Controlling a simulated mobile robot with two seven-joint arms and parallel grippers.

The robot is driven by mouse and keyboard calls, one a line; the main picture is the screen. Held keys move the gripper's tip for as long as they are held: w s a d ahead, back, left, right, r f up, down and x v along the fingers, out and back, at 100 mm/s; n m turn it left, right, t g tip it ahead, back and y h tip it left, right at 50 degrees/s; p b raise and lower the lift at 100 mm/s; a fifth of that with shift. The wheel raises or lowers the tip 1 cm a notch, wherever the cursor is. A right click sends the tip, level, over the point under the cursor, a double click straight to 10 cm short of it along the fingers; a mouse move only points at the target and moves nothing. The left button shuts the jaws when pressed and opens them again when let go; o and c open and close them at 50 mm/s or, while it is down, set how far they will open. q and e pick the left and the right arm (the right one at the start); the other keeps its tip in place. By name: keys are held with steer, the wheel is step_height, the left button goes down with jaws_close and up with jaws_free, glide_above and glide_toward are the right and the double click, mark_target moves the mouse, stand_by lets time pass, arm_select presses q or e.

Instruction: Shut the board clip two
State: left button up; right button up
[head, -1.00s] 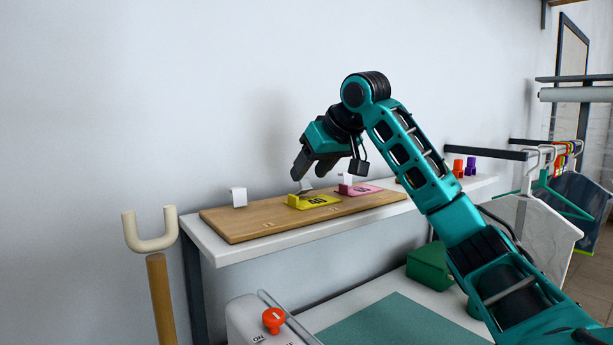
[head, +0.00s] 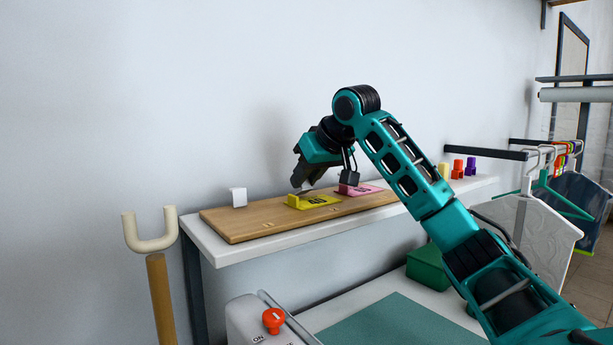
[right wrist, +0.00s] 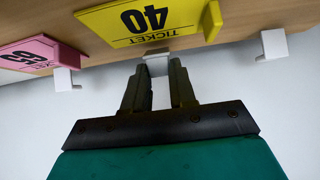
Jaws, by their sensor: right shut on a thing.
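The wooden board (head: 235,224) lies on a white shelf and carries three white clips along its back edge. The middle clip (right wrist: 157,62) stands behind the yellow ticket (head: 318,201) marked 40, which also shows in the right wrist view (right wrist: 150,22). My right gripper (head: 302,182) is low at this clip, and in the right wrist view its fingertips (right wrist: 158,72) are on either side of it, shut on it. The fingers hide most of the clip in the head view. My left gripper is not in view.
The left clip (head: 238,197) has no ticket. A pink ticket (head: 362,190) lies to the right, with another white clip (right wrist: 67,79) behind it. Coloured pegs (head: 457,169) stand at the shelf's right end.

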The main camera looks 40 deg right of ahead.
jaws_close()
steer(key=shift+s+f+b, duration=0.1)
steer(key=shift+f+b, duration=0.1)
steer(key=shift+b, duration=0.35)
steer(key=t+b, duration=0.1)
steer(key=b, duration=0.1)
steer(key=s+f+t+b, duration=0.1)
steer(key=t+b, duration=0.1)
steer(key=b, duration=0.1)
steer(key=t+b, duration=0.1)
steer(key=b, duration=0.2)
steer(key=shift+s+a+f+t, duration=0.1)
steer(key=shift+s+f+t, duration=0.1)
steer(key=shift+f+t, duration=0.15)
steer(key=shift+t+h+b, duration=0.3)
steer(key=shift+t+b, duration=0.05)
steer(key=shift+b, duration=0.2)
steer(key=shift+s+t+b, duration=0.15)
steer(key=shift+t+b, duration=0.15)
steer(key=shift+b, duration=0.3)
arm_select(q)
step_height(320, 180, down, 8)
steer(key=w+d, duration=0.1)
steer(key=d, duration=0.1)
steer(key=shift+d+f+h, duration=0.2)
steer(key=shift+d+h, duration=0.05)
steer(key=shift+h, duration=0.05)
arm_select(e)
steer(key=shift+r+t, duration=0.1)
steer(key=shift+t, duration=0.2)
